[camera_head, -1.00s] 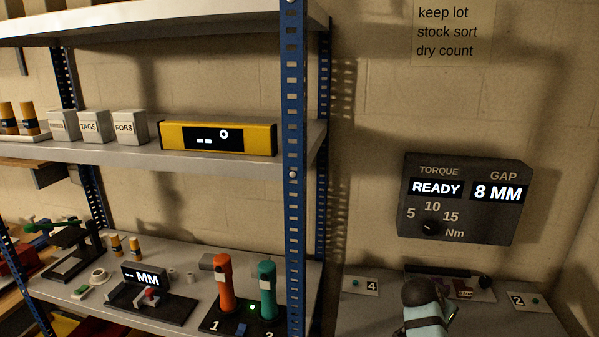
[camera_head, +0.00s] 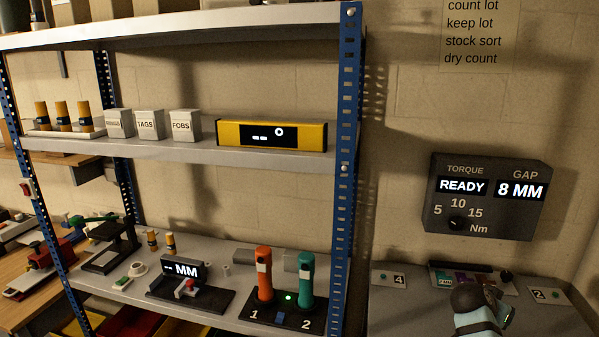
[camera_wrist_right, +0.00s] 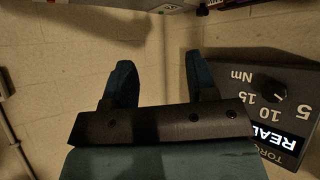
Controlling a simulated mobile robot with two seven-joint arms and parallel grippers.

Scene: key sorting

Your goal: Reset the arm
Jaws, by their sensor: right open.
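My right arm and gripper (camera_head: 492,300) show at the bottom right of the head view, in front of the right-hand bench; the fingers are hard to make out there. In the right wrist view my right gripper (camera_wrist_right: 157,85) has its two dark teal fingers spread wide apart with nothing between them. Pale wall lies behind the fingers. My left gripper is in neither view.
A dark torque panel (camera_head: 487,196) reading READY and 8 MM hangs on the wall; it is close beside the fingers in the wrist view (camera_wrist_right: 262,105). A shelf unit with a blue post (camera_head: 347,200) stands left. Plates 4 (camera_head: 389,280) and 2 (camera_head: 545,295) lie on the bench (camera_head: 400,318).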

